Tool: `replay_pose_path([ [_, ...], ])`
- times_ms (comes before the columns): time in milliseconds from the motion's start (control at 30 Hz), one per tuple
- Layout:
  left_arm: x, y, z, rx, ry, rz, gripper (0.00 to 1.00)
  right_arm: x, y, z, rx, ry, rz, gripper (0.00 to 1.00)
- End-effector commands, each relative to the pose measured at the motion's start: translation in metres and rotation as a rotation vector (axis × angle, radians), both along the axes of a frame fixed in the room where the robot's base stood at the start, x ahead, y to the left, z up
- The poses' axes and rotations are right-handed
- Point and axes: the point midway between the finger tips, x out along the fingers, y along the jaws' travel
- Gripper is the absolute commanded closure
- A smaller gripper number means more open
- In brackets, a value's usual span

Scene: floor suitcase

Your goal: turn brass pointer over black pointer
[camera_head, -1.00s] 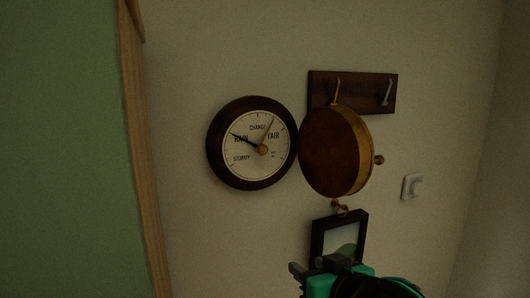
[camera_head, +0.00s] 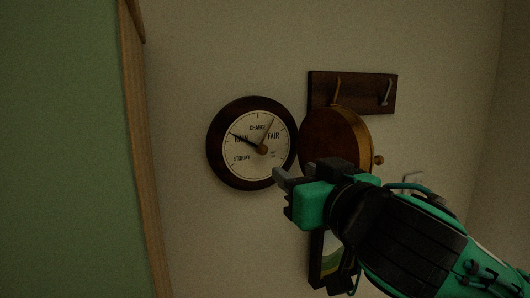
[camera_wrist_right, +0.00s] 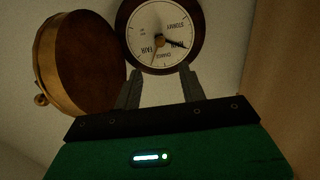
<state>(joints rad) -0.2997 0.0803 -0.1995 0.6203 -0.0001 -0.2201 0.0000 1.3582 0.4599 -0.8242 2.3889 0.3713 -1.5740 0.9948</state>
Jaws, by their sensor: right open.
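A round barometer (camera_head: 215,160) with a dark wooden rim and pale dial hangs on the wall. Its black pointer (camera_head: 242,138) points up-left at RAIN. Its brass pointer (camera_head: 269,130) points up-right between CHANGE and FAIR, well apart from the black one; a brass knob (camera_head: 262,149) sits at the centre. My right gripper (camera_head: 280,178) is open and empty, just below and right of the dial. In the right wrist view the dial (camera_wrist_right: 150,22) appears upside down beyond the two parted fingers (camera_wrist_right: 163,74). My left gripper is not in view.
A round brass-sided wooden case (camera_head: 335,135) hangs right of the barometer, close to my right gripper. It hangs below a dark hook rack (camera_head: 365,92). My right arm partly hides a framed picture (camera_head: 318,270) and a wall switch (camera_head: 413,178). A green panel (camera_head: 60,150) with wooden edge stands left.

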Motion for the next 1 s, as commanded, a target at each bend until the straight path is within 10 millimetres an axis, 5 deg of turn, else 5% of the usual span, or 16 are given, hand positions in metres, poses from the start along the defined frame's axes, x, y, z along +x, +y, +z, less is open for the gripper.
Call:
replay_pose_path([
  [167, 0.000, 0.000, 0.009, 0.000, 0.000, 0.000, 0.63, 0.013, 0.005, 0.004, 0.000, 0.002, -0.002, 0.59],
  [700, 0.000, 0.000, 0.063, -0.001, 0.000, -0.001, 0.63, 0.108, 0.045, 0.005, -0.002, 0.000, -0.002, 0.59],
  [1000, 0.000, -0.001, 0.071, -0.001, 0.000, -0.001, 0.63, 0.126, 0.053, 0.001, -0.001, -0.001, 0.000, 0.59],
])
